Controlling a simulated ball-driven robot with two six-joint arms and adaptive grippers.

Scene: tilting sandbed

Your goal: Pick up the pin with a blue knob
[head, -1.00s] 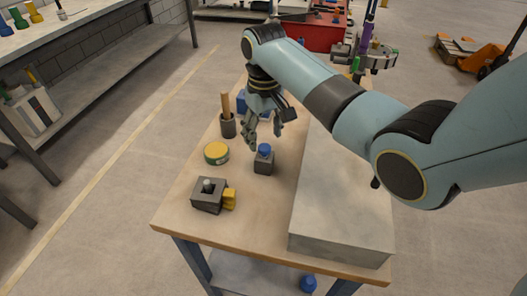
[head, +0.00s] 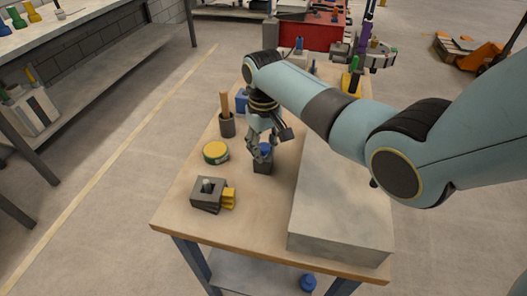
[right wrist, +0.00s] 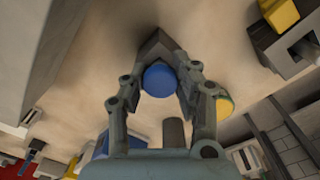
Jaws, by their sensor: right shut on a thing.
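The pin with a blue knob (head: 266,148) stands upright in a small dark grey block (head: 263,167) on the wooden bench. In the right wrist view its round blue knob (right wrist: 160,80) lies between the fingers, with the block (right wrist: 158,45) behind it. My right gripper (head: 262,153) is down at the block and shut on the knob. The pin's shank is hidden. My left gripper is not in view.
A yellow-topped round tin (head: 216,152) and a grey fixture with a yellow part (head: 208,196) stand to the left. A dark cup with a wooden handle (head: 227,125) is behind. A large grey slab (head: 340,215) fills the bench's right side.

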